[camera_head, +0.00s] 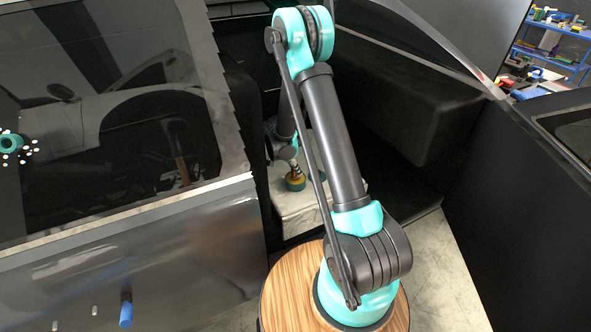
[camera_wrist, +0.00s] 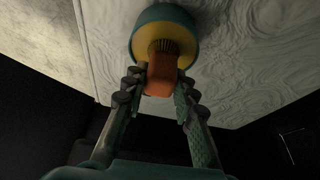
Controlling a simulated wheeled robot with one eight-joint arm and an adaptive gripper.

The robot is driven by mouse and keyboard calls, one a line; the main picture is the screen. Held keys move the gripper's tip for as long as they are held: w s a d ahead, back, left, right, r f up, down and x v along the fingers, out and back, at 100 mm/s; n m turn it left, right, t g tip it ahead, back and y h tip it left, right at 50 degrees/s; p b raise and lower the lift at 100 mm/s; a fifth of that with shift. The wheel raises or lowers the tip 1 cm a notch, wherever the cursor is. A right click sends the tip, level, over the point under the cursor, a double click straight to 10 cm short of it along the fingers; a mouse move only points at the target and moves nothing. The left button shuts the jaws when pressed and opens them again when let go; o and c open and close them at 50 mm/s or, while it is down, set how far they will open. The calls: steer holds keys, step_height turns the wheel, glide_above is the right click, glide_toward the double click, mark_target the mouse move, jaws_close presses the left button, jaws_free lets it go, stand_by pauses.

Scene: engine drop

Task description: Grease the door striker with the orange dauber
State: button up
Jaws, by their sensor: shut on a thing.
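The orange dauber (camera_wrist: 161,76) is between my gripper's fingers (camera_wrist: 159,82) in the wrist view, and they are shut on it. Its dark bristles point into a round teal pot with a yellow top (camera_wrist: 165,24). The bristle ends are at or in the pot; the exact depth is hidden. In the head view the pot (camera_head: 295,183) stands on a pale surface (camera_head: 297,209), with my gripper just above it, partly behind my arm. I cannot make out the door striker in either view.
A grey vehicle door with dark glass (camera_head: 130,250) fills the left. A blue handle-like piece (camera_head: 126,312) sticks out low on it. A dark padded block (camera_head: 405,100) and dark panel (camera_head: 535,190) bound the right. A blue shelf rack (camera_head: 552,45) stands far behind.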

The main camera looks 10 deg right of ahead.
steer(key=shift+r, duration=3.45)
